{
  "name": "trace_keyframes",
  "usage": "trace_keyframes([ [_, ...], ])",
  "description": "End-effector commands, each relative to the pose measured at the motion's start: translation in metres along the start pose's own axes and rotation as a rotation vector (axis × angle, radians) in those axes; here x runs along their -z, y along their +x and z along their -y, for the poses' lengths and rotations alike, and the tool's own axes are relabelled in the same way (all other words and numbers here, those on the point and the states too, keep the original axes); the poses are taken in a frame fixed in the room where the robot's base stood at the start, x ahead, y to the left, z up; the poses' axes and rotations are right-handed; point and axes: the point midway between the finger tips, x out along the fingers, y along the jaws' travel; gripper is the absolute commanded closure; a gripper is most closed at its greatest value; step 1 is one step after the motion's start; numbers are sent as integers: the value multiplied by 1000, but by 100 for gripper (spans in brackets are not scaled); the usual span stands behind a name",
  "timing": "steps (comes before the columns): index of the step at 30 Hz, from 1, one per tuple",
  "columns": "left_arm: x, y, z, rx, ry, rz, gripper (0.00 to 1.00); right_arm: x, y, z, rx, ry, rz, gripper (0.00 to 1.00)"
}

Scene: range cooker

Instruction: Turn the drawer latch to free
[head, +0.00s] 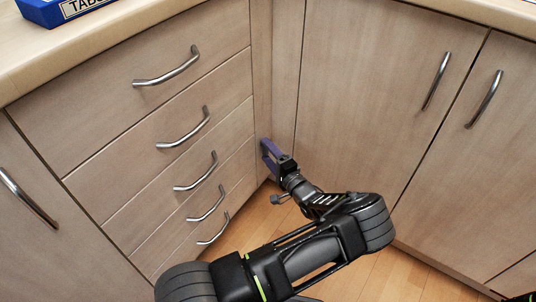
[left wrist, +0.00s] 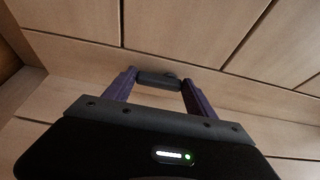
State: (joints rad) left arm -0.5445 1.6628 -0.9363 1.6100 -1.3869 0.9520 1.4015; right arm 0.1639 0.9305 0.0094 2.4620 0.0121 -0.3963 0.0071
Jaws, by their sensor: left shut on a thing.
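My left gripper (head: 268,152) has purple fingers and is at the inner corner, by the right edge of the drawer stack (head: 160,128). In the left wrist view its two fingers stand on either side of a dark grey bar-shaped piece, which I take for the drawer latch (left wrist: 159,81). The gripper is shut on this piece, which lies crosswise between the fingertips against the wooden front. In the head view I cannot make out the latch, and its turned position is unclear. My right gripper does not show.
The drawers have several curved metal handles (head: 183,128). Cupboard doors (head: 370,90) with upright handles stand to the right. A worktop (head: 110,35) with a blue box (head: 62,8) runs above the drawers. The wooden floor (head: 262,222) below looks clear.

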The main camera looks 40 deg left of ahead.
Motion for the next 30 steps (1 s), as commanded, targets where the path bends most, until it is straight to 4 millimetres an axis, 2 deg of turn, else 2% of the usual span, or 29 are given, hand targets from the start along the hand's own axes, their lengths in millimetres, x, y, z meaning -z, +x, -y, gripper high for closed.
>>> trace_keyframes([
  [14, 0, 0, -1, 5, -18, 1, 76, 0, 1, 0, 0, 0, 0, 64],
  [15, 0, 0, -1, 4, -18, 1, 33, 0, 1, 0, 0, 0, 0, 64],
  [22, 0, 0, -1, 5, -17, 1, 14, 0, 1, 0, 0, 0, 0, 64],
  [30, 0, -1, 0, 6, -16, 0, 14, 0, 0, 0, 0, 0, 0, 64],
])
